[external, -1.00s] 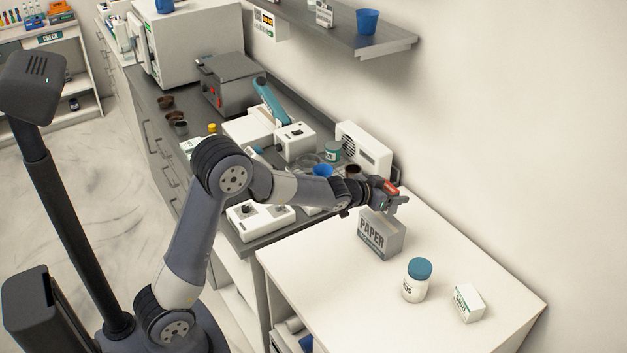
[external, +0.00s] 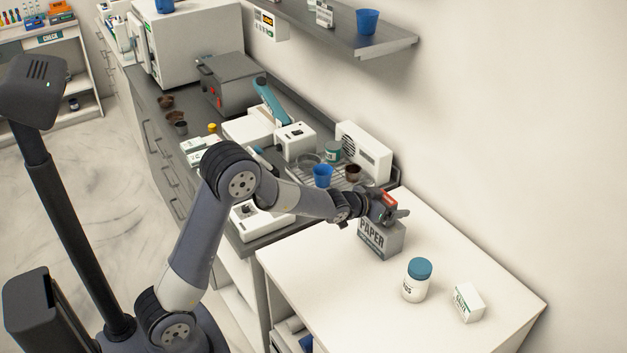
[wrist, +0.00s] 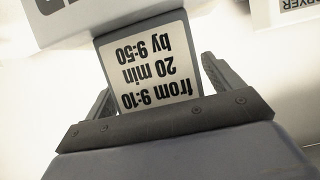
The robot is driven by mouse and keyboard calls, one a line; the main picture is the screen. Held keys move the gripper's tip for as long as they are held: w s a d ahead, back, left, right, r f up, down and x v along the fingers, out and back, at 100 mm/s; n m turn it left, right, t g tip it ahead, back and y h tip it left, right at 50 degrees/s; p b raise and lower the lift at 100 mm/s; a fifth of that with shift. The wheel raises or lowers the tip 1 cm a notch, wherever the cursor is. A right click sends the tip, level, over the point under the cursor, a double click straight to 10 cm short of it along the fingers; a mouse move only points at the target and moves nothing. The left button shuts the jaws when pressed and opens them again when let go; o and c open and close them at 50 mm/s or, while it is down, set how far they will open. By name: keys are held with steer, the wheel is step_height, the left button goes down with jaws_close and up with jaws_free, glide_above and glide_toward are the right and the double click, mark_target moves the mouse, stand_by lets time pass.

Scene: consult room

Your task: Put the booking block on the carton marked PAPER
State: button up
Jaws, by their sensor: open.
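The carton marked PAPER (external: 379,240) stands upright near the back left corner of the white table. My gripper (external: 396,212) is low over its top in the external view, covering part of it. In the wrist view a grey block with a white label, the booking block (wrist: 152,78), lies between the fingers of my gripper (wrist: 160,80). Its label reads upside down. The fingers are apart, with a gap visible beside the block. I cannot tell whether the block rests on the carton. The block is not clearly distinguishable in the external view.
A white bottle with a blue lid (external: 416,280) and a small white box (external: 468,302) stand on the white table (external: 340,300). A blue cup (external: 322,175) and a brown cup (external: 353,173) stand left of my gripper. The table's front is clear.

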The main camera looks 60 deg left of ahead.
steer(key=shift+r, duration=0.1)
steer(key=shift+s+r, duration=0.1)
steer(key=b+v, duration=0.1)
steer(key=v, duration=1.1)
steer(key=p+x, duration=0.1)
steer(key=x, duration=1.1)
steer(key=shift+r, duration=0.55)
steer(key=shift+f, duration=0.1)
